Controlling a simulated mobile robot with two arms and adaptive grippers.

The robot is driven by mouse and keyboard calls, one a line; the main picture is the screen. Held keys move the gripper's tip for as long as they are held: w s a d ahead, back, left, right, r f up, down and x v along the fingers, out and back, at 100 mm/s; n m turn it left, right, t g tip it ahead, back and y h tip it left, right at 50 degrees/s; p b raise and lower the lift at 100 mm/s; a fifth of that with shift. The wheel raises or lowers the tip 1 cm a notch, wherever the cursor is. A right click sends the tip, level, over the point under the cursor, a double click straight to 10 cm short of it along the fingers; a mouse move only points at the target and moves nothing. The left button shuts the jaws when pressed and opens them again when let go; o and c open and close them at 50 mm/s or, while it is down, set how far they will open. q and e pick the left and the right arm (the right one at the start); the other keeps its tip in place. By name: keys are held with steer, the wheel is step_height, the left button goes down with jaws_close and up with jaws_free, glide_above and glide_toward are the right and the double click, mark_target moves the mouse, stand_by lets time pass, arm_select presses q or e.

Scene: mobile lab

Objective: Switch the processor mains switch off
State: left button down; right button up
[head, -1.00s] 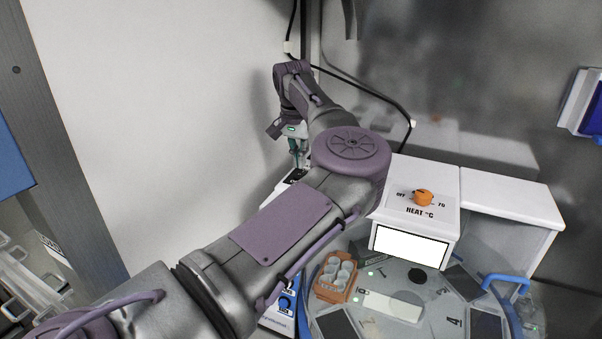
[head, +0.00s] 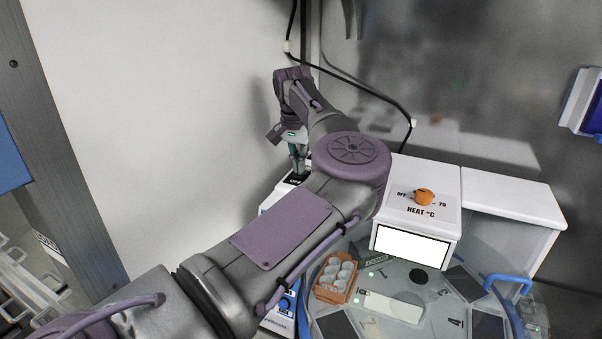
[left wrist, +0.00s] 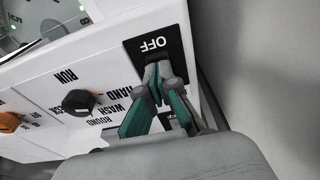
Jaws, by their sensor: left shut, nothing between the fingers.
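The processor's mains switch (left wrist: 166,47) is on a black plate marked OFF in the left wrist view. In the head view its plate (head: 295,179) shows just below my left gripper (head: 299,171). In the left wrist view my left gripper (left wrist: 158,72) is shut with nothing in it, its fingertips at the plate under the word OFF. The fingers hide the switch's lever, so I cannot tell its position or whether they touch it. My right gripper is not in view.
A black knob (left wrist: 78,102) and an orange knob (left wrist: 10,122) sit beside the switch on the white panel. A white heater box with an orange dial (head: 424,197) stands right of my arm. An orange rack (head: 335,280) lies on the round deck. A wall is close behind.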

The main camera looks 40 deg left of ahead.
arm_select(q)
steer(key=shift+f+b, duration=0.35)
steer(key=shift+f, duration=0.2)
steer(key=shift+r, duration=0.15)
steer(key=shift+r+p, duration=2.5)
steer(key=shift+r, duration=0.95)
